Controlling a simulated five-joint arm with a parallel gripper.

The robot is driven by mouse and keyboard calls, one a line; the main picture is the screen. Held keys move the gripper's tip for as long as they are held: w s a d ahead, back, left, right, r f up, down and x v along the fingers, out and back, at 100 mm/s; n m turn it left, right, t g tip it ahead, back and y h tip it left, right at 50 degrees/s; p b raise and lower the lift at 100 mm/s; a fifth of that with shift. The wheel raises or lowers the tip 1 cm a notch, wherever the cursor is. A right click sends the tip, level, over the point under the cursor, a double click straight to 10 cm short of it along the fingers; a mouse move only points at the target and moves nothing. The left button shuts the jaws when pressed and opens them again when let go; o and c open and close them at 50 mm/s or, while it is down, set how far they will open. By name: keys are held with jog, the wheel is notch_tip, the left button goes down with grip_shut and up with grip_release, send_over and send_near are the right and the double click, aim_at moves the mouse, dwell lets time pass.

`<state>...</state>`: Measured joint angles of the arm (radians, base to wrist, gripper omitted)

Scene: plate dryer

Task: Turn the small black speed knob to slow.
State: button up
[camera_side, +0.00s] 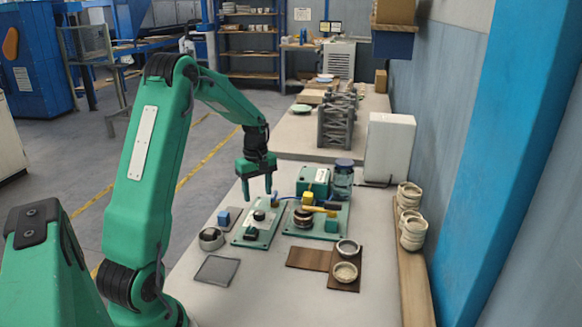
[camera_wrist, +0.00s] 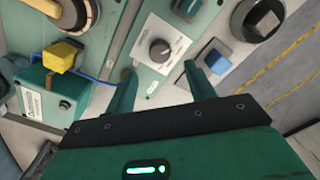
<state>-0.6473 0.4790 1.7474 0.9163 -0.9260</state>
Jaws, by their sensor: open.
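The small black knob (camera_wrist: 160,50) sits on a white dial plate (camera_wrist: 176,42) in the wrist view. The dial markings are too small to read, so I cannot tell its setting. In the side view the knob (camera_side: 259,215) is on the narrow green panel (camera_side: 243,240). My gripper (camera_side: 258,195) hangs above this panel, fingers pointing down, open and empty. In the wrist view my gripper (camera_wrist: 158,70) has its fingertips apart, with the knob showing between and just beyond them. Contact with the knob is not visible.
A blue block (camera_wrist: 216,62) and a round metal piece (camera_side: 211,238) lie left of the panel in the side view. The green box with a yellow knob (camera_side: 308,198) and a blue cable stand to its right.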

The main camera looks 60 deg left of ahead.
aim_at(259, 212)
jog(key=shift+f, duration=3.9)
jog(key=c, duration=1)
